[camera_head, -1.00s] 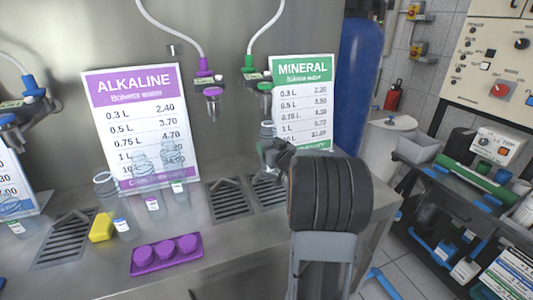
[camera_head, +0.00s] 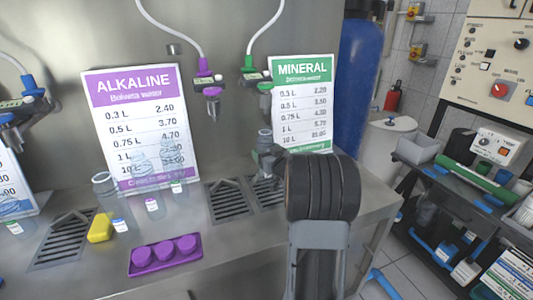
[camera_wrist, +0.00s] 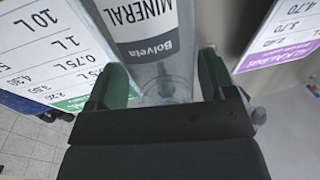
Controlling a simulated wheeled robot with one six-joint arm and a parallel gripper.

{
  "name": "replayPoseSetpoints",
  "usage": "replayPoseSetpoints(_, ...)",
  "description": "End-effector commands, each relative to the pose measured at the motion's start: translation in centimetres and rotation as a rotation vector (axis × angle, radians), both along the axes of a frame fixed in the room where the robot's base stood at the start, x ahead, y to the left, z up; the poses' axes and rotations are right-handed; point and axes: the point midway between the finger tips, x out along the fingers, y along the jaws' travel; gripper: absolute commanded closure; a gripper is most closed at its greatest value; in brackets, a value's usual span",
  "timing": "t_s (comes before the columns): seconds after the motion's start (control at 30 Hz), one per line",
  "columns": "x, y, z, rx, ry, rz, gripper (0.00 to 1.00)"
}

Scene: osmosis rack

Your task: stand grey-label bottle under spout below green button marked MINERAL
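The grey-label bottle (camera_wrist: 148,28) is between my gripper's fingers in the wrist view; its label reads MINERAL. My gripper (camera_wrist: 165,82) is shut on it. In the head view the clear bottle (camera_head: 265,138) stands upright below the green-collared spout (camera_head: 265,103), beside the green MINERAL sign (camera_head: 303,75). A gap shows between the bottle top and the spout. My gripper (camera_head: 268,160) is mostly hidden behind my dark wrist, as is the bottle's base, so I cannot tell whether it touches the drain grate (camera_head: 266,195). The green button (camera_head: 249,64) is above left of the spout.
A purple ALKALINE sign (camera_head: 135,90) and purple spout (camera_head: 212,105) are to the left. Clear bottles, a yellow block (camera_head: 100,228) and a purple tray (camera_head: 164,267) with caps stand on the steel counter. A blue tank (camera_head: 358,75) is behind right.

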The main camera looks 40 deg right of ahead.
Motion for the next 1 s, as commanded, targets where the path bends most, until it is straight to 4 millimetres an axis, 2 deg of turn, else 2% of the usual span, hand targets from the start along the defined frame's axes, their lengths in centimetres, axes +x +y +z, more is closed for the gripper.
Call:
replayPoseSetpoints(0.03, 0.0, 0.0, 0.0, 0.0, 0.0, 0.0, 0.19)
replayPoseSetpoints(0.13, 0.0, 0.0, 0.0, 0.0, 0.0, 0.0, 0.1)
replayPoseSetpoints(0.47, -0.7, 0.0, 0.0, 0.0, 0.001, -0.001, 0.1)
replayPoseSetpoints(1.0, -9.8, 0.9, 0.1, -0.001, 0.0, -0.003, 0.1)
